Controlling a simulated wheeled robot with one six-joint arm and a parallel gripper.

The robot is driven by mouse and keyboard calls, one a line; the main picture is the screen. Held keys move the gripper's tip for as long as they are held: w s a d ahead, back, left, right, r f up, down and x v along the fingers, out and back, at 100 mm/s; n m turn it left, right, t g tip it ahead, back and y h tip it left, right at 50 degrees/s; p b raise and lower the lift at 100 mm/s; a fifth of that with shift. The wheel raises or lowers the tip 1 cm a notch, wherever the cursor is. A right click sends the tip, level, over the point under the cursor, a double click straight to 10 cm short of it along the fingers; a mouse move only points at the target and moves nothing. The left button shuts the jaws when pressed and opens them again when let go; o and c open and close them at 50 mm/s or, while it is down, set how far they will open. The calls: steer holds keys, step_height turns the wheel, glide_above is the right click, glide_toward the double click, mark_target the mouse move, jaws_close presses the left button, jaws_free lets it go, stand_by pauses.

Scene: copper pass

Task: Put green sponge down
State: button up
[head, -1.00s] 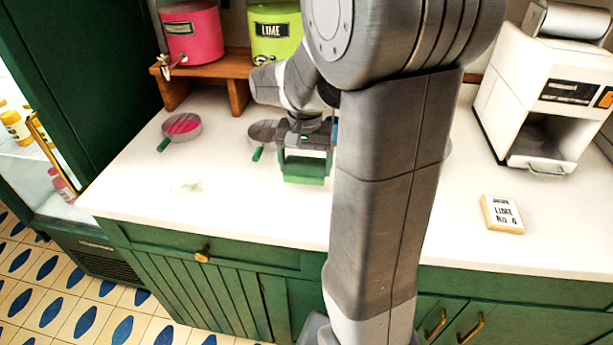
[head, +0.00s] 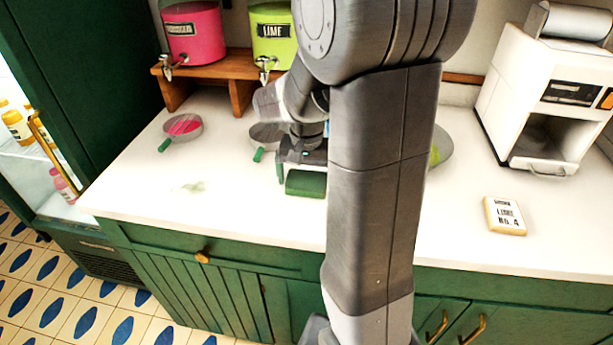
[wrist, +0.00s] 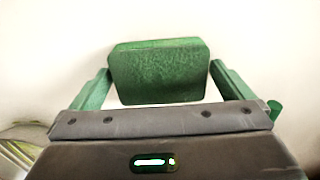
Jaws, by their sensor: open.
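The green sponge (head: 305,184) lies on the white counter (head: 240,215), in front of my gripper (head: 301,165). In the wrist view the sponge (wrist: 160,72) sits at the centre, between and slightly beyond the two green fingertips of my gripper (wrist: 160,88). The fingers are apart, with a narrow gap on each side of the sponge. My gripper is open. My arm hides part of the counter to the right of the sponge.
A pan with pink contents (head: 184,127) and a second pan (head: 266,136) stand to the left. A pale smear (head: 193,187) marks the counter. A green rounded item (head: 436,155) shows behind my arm. A label block (head: 505,215) and a white machine (head: 545,100) are at right.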

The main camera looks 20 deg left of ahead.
mark_target(307, 178)
step_height(307, 178, up, 12)
steer(key=shift+r+p, duration=0.2)
steer(key=shift+p, duration=0.15)
step_height(307, 178, down, 12)
steer(key=shift+f+b, duration=0.1)
steer(key=shift+b, duration=0.25)
step_height(307, 178, up, 3)
steer(key=shift+r, duration=0.4)
stand_by(0.3)
